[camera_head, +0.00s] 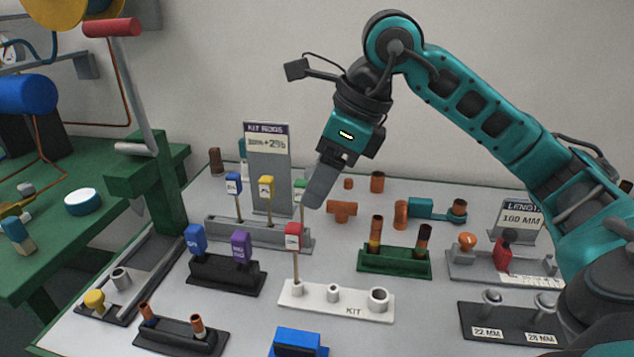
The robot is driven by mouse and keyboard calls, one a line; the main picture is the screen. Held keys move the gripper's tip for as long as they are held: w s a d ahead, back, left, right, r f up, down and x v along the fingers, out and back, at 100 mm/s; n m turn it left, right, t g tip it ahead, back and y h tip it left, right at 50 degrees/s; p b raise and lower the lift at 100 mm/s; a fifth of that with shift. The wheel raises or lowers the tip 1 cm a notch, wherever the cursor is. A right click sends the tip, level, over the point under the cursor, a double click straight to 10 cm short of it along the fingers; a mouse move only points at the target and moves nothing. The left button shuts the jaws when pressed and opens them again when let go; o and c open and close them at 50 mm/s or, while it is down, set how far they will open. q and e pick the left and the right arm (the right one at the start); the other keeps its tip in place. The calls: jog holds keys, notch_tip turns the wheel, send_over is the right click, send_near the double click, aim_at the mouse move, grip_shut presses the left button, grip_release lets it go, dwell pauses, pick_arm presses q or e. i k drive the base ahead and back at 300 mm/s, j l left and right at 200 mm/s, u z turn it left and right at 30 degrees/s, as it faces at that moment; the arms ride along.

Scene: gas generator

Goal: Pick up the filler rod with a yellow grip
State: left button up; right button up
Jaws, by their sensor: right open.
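The filler rod with a yellow grip (266,187) stands upright in the grey rack (228,233) in front of the KIT RODS sign. My right gripper (321,187) is open and empty, pointing down and slightly left. It is above the table, right of the yellow grip and apart from it in the picture. The finger seen side-on hides the other. My left gripper is not in view.
The KIT RODS sign (268,158) rises behind the rack. A rod with a red grip (292,238) stands in the white kit block (338,303) in front. Blue and purple tags stand in a black holder (228,275). Copper fittings (342,210) lie to the right.

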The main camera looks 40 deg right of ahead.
aim_at(267, 185)
jog(key=k, duration=1)
